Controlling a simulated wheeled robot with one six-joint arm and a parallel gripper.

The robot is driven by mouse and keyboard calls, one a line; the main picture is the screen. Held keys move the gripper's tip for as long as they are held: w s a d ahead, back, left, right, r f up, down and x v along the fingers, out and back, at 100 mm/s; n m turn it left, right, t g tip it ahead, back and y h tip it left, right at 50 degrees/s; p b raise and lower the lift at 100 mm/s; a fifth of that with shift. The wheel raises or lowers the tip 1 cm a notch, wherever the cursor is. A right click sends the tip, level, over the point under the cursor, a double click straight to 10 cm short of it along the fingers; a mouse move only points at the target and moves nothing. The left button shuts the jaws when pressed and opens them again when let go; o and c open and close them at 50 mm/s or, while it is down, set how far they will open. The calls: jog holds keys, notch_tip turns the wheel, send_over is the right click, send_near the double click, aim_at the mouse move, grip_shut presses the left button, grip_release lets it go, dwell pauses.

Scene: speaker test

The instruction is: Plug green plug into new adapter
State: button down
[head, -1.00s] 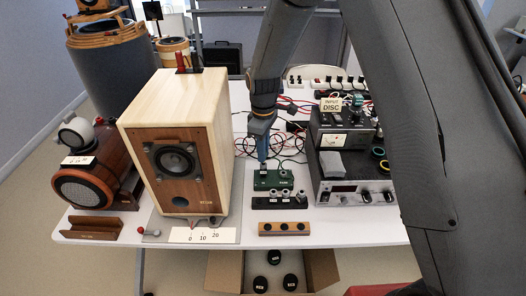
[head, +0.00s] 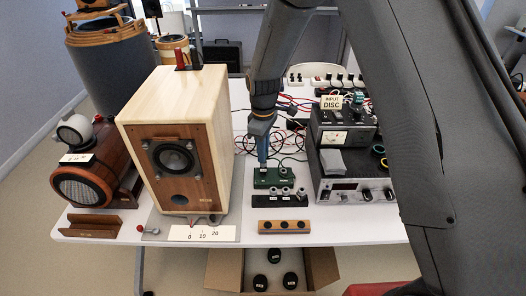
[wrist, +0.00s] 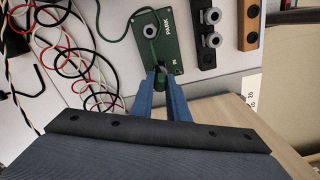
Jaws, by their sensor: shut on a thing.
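My gripper (wrist: 161,88) is shut on the green plug (wrist: 160,78), which shows between its blue fingertips in the wrist view. The plug is at the near end of a green block (wrist: 170,48) marked PARK; I cannot tell whether it sits in the block or just above it. A thin green cable (wrist: 128,36) runs from there. A grey round adapter (wrist: 147,30) sits at the block's other end. A black strip (wrist: 208,58) beside it carries grey adapters (wrist: 210,16). In the head view, my gripper (head: 263,166) points down at the green block (head: 262,184). Which adapter is new cannot be told.
A wooden block with dark holes (head: 284,227) lies in front of the black strip. A large wooden speaker (head: 150,110) stands close on the left. Stacked amplifiers (head: 345,190) stand on the right. Loose red, black and white cables (wrist: 75,60) lie behind the green block.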

jog(key=shift+f, duration=0.25)
jog(key=c, duration=1.6)
grip_release()
jog(key=shift+c, duration=0.2)
jog(key=shift+r, duration=0.15)
jog(key=shift+r+p, duration=2.1)
jog(key=shift+r, duration=1.6)
